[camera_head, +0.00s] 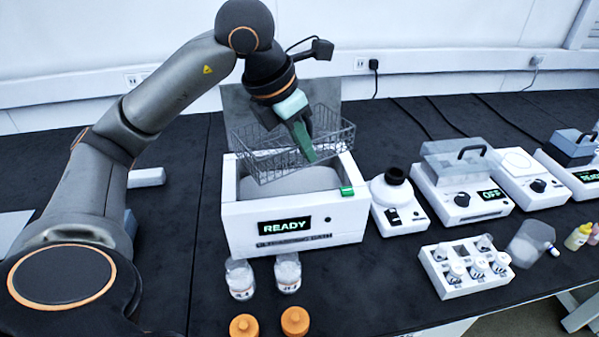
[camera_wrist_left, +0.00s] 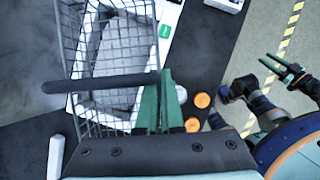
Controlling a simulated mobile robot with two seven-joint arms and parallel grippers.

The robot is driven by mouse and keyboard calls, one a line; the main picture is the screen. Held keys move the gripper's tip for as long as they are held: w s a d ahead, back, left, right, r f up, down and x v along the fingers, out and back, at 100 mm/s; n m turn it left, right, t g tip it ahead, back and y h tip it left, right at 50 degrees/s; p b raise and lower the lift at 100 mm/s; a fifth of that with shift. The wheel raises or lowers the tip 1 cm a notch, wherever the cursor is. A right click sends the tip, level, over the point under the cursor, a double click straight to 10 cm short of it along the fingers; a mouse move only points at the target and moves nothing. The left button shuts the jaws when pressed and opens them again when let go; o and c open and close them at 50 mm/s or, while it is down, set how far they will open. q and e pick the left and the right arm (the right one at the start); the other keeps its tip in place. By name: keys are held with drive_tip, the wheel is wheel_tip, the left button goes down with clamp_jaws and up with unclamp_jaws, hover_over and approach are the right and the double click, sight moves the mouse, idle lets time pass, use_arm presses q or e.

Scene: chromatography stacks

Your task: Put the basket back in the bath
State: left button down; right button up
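The wire basket (camera_head: 252,152) is tilted over the open bath (camera_head: 340,216), a white box whose front display reads READY. Most of the basket shows above the bath's rim; whether its bottom touches anything is hard to tell. My left gripper (camera_head: 308,150) has green fingers over the basket. In the left wrist view, the fingers (camera_wrist_left: 158,108) are closed at the end of the basket's dark handle bar (camera_wrist_left: 95,83), with the mesh (camera_wrist_left: 85,45) below. My right gripper (camera_wrist_left: 277,67) shows in the left wrist view, empty and apart from the bath, its fingers spread.
Two glass jars (camera_head: 288,272) and two orange caps (camera_head: 295,321) stand before the bath. A small white device (camera_head: 400,212) is close on its right. A grey panel (camera_head: 236,98) stands upright behind it. A vial rack (camera_head: 463,280) lies front right.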

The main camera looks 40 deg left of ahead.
use_arm(q)
drive_tip(key=w+a+f, duration=0.2)
drive_tip(key=f, duration=0.1)
drive_tip(key=w+a+f+b, duration=0.1)
drive_tip(key=f, duration=0.1)
drive_tip(key=shift+w+a, duration=0.1)
drive_tip(key=shift+a, duration=0.25)
drive_tip(key=shift+w+a+f, duration=0.1)
drive_tip(key=shift+w+f, duration=0.05)
drive_tip(key=shift+f, duration=0.05)
drive_tip(key=f, duration=0.2)
drive_tip(key=f+b, duration=0.1)
drive_tip(key=f, duration=0.1)
drive_tip(key=shift+w+a, duration=0.25)
drive_tip(key=shift+a, duration=0.05)
use_arm(e)
drive_tip(key=shift+w+a+f, duration=0.4)
drive_tip(key=shift+w, duration=0.05)
drive_tip(key=shift+s+f, duration=0.1)
use_arm(q)
drive_tip(key=shift+f, duration=0.2)
drive_tip(key=c, duration=1.1)
unclamp_jaws()
use_arm(e)
drive_tip(key=shift+s+f, duration=0.1)
drive_tip(key=shift+s, duration=0.05)
